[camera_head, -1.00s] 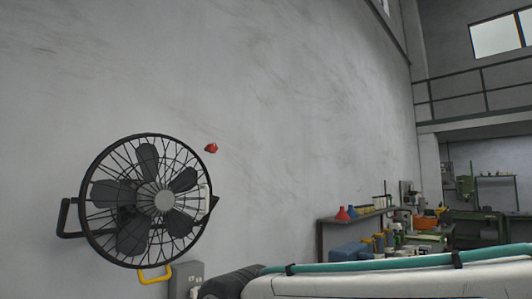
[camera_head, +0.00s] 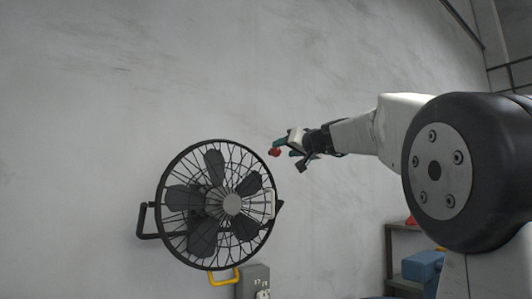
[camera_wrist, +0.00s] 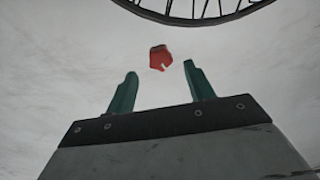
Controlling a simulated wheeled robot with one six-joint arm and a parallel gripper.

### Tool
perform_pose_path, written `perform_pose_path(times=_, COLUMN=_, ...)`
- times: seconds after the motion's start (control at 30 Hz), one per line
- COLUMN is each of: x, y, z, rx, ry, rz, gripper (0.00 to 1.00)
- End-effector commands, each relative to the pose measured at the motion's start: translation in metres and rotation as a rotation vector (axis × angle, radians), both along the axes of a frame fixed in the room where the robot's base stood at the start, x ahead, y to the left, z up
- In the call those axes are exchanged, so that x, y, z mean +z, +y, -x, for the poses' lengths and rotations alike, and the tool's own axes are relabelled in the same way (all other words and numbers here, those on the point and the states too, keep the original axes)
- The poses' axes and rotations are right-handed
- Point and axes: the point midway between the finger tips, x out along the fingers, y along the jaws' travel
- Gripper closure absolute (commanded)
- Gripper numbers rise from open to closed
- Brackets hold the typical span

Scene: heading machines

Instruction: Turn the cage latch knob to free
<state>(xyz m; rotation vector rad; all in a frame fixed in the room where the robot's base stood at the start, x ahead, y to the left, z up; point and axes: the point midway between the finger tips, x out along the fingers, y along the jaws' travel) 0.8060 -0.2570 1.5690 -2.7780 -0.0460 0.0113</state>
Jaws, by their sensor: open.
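The red knob (camera_head: 274,152) sits at the upper right of the black fan cage (camera_head: 167,233), in front of the grey wall. My gripper (camera_head: 286,148) comes in from the right, with its green fingers close to the knob. In the wrist view the knob (camera_wrist: 160,58) lies just beyond and between the tips of the two spread green fingers (camera_wrist: 158,70). The gripper is open and holds nothing. I cannot tell whether either finger touches the knob. The cage rim (camera_wrist: 195,22) crosses the top of the wrist view.
A yellow handle (camera_head: 224,277) hangs below the cage and a black bracket (camera_head: 146,221) stands out on its left. A grey socket box (camera_head: 254,280) is below. A shelf with a blue item (camera_head: 422,265) is at the lower right. The wall above is clear.

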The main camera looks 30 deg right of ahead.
Motion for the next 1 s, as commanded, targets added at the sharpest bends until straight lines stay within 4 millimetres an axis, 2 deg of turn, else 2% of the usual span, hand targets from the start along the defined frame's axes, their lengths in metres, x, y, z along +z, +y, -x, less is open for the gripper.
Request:
perform_pose_path(times=0.4, x=0.000, y=0.003, z=-0.062, rx=0.002, ry=-0.002, rz=-0.001, gripper=0.47)
perform_pose_path(times=0.57, x=0.000, y=0.003, z=-0.073, rx=0.002, ry=-0.002, rz=-0.001, gripper=0.47)
perform_pose_path(times=0.83, x=0.001, y=0.003, z=-0.074, rx=0.000, ry=-0.002, rz=-0.001, gripper=0.47)
perform_pose_path(times=0.87, x=0.001, y=0.003, z=-0.074, rx=0.000, ry=-0.002, rz=-0.001, gripper=0.52)
perform_pose_path(times=1.0, x=0.001, y=0.003, z=-0.074, rx=0.000, ry=-0.002, rz=-0.001, gripper=0.91)
